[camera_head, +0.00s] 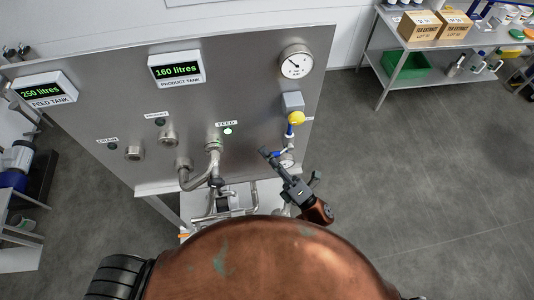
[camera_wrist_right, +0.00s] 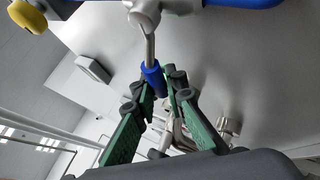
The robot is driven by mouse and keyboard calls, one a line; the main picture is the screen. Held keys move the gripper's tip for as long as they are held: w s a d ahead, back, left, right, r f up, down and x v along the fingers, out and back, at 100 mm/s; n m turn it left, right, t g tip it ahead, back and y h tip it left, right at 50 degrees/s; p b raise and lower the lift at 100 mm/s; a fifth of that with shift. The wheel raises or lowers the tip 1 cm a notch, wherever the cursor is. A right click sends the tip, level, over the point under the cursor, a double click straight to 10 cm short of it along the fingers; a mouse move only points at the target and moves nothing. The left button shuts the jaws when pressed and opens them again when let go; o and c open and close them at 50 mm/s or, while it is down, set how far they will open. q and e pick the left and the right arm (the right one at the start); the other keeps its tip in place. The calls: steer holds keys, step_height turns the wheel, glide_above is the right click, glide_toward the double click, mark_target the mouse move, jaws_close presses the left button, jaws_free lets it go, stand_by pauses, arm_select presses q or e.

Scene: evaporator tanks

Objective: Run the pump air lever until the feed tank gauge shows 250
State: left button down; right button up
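The feed tank gauge (camera_head: 43,90) on the steel panel's left end reads 250 litres in green. My right gripper (camera_head: 270,156) is at that lever. In the right wrist view, the lever's blue sleeve (camera_wrist_right: 152,74) reaches to the fingertips of the right gripper (camera_wrist_right: 165,84). A gap shows between the fingers; contact with the sleeve is unclear. My left gripper is out of view.
The product tank gauge (camera_head: 176,68) reads 160 litres. A yellow knob (camera_head: 296,118) sits just above the lever, below a grey box (camera_head: 292,101). Steel pipes (camera_head: 196,181) stick out left of my right gripper. A shelf (camera_head: 375,72) stands at back right; floor there is clear.

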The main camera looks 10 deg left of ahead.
steer(key=o, duration=0.4)
steer(key=shift+o, duration=0.2)
steer(key=v, duration=1.2)
